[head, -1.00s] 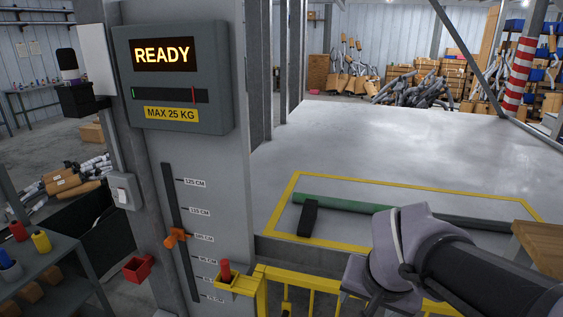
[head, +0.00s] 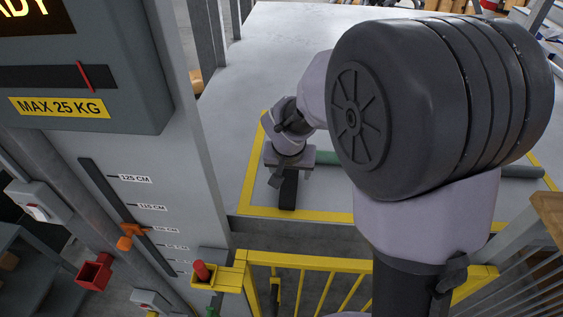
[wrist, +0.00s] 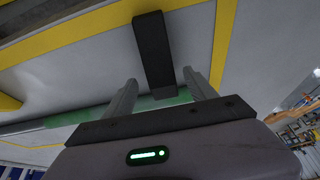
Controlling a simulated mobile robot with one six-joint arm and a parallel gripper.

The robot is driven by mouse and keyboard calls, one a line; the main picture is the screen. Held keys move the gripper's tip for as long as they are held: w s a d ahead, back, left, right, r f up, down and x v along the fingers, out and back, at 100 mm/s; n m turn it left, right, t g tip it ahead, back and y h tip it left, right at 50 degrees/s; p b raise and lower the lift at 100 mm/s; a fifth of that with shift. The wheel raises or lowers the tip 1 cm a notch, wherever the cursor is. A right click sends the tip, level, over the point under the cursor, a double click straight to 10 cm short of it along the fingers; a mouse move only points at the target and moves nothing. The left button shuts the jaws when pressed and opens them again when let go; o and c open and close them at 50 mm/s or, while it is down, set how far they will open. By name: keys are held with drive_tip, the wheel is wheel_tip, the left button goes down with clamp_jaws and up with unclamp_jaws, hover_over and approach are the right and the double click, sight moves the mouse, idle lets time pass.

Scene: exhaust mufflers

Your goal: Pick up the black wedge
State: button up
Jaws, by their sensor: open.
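The black wedge (head: 289,191) is a long dark block lying on the grey platform inside the yellow outline. It also shows in the wrist view (wrist: 154,48), where its near end lies in line with the gap between my fingers. My gripper (head: 281,183) is over the platform, close to the wedge and covering part of it in the head view. In the wrist view my gripper (wrist: 160,77) has its two fingers apart with nothing held. I cannot tell how much height separates the fingertips from the wedge.
A green pipe (head: 328,158) lies along the platform beside the wedge, its grey part reaching right. A yellow railing (head: 335,262) stands at the platform's near edge. A control column with a gauge stands at left. The platform behind is bare.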

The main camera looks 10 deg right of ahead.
sight(290, 175)
drive_tip(key=b+x, duration=0.1)
drive_tip(key=x, duration=0.4)
drive_tip(key=shift+a+f, duration=0.15)
drive_tip(key=shift+f, duration=0.15)
drive_tip(key=shift+s+r, duration=0.1)
drive_tip(key=shift+s, duration=0.05)
drive_tip(key=shift+c, duration=0.8)
clamp_jaws()
